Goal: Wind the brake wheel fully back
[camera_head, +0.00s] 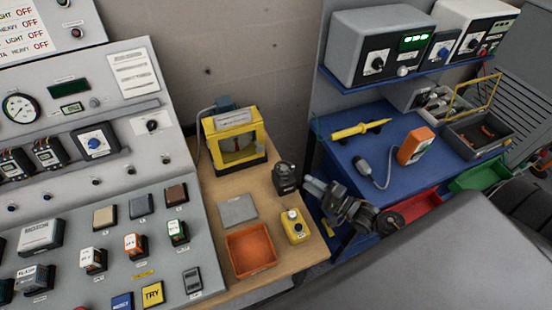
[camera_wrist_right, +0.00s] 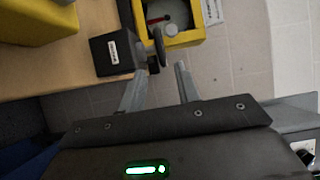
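A small dark box (camera_head: 285,180) stands on the wooden bench in the head view, and I take it for the brake unit. In the right wrist view the black box (camera_wrist_right: 113,53) has a white label, and a dark wheel (camera_wrist_right: 159,44) shows nearly edge-on at its side. My right gripper (camera_head: 316,187) is just to the right of the box in the head view. In the wrist view its fingers (camera_wrist_right: 161,69) are apart, with the wheel just beyond the tips; contact is unclear. The wheel's turned position cannot be read. My left gripper is not in view.
A yellow-framed case (camera_head: 236,122) stands behind the box. A grey plate (camera_head: 237,210), an orange tray (camera_head: 228,258) and a yellow button box (camera_head: 296,238) lie in front. The control panel (camera_head: 75,215) is at left, a blue bench (camera_head: 352,152) at right.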

